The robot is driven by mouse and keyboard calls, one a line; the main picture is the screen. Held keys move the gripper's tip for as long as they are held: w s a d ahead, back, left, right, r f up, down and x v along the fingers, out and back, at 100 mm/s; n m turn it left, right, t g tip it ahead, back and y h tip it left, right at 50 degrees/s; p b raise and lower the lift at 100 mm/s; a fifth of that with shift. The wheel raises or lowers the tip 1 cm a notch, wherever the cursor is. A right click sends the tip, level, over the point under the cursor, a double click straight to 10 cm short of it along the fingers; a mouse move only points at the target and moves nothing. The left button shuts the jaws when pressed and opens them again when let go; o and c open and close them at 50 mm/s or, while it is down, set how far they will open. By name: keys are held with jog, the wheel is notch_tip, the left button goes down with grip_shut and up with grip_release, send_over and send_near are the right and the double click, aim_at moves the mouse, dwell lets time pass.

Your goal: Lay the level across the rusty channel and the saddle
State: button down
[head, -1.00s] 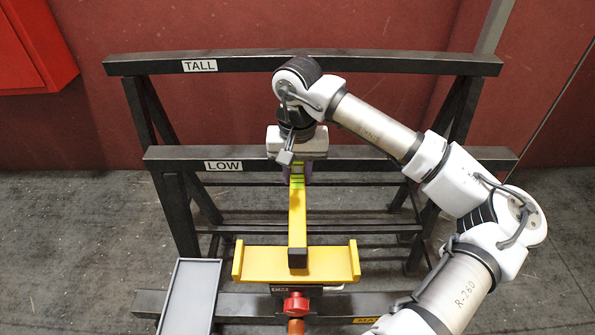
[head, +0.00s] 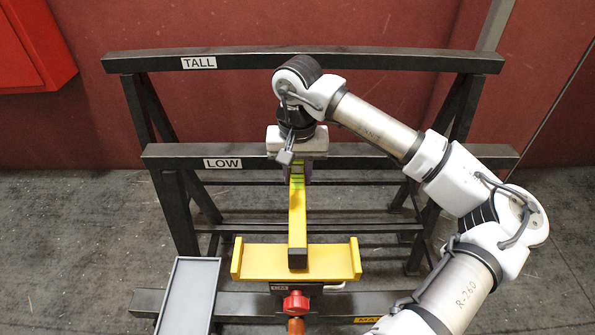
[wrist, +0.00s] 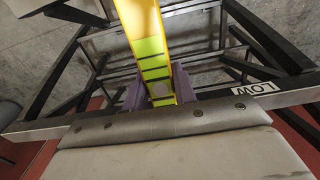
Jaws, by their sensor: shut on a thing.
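The level (head: 297,217) is a long yellow bar with green vial windows and a dark end cap. My gripper (head: 298,178) is shut on its far end, by the beam marked LOW; the wrist view shows purple fingers (wrist: 150,92) on both sides of the level (wrist: 142,32). The level's near end overlaps the yellow saddle (head: 265,262), which has upturned ends. I cannot tell whether they touch. No rusty channel shows clearly; only a small orange-brown piece (head: 296,326) shows at the bottom edge.
The black LOW beam (head: 390,163) runs under my gripper, with the higher TALL beam (head: 400,64) behind. A red knob (head: 296,302) is below the saddle. A grey tray (head: 188,295) stands at left front. A red box (head: 35,45) hangs at upper left.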

jog(key=c, duration=1)
grip_release()
jog(key=shift+c, duration=0.2)
